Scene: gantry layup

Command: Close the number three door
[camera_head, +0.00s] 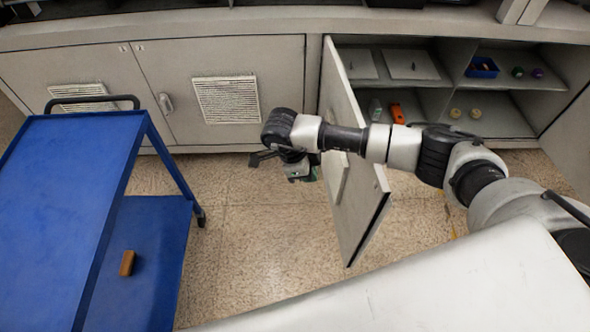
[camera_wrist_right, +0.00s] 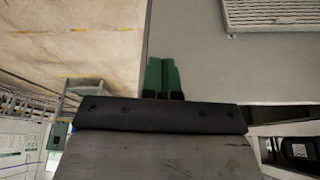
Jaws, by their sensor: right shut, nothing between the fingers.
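A cabinet door (camera_head: 350,165), third from the left, stands open, swung out from its left edge towards me. I cannot read a number on it; the closed doors to its left carry small tags. My right arm reaches over this door from the right. My right gripper (camera_head: 303,175) hangs on the door's left, outer side, with green fingers (camera_wrist_right: 161,78) shut together and empty. In the wrist view, a grey panel with a grille lies beyond the fingers; I cannot tell which door it is or whether they touch it. My left gripper is out of view.
Two closed doors (camera_head: 220,60) with vents are on the left. The open compartment (camera_head: 500,115) holds a blue bin (camera_head: 482,67) and small items. Another panel (camera_head: 570,140) stands at far right. A blue cart (camera_head: 65,170) occupies the left; floor between cart and door is clear.

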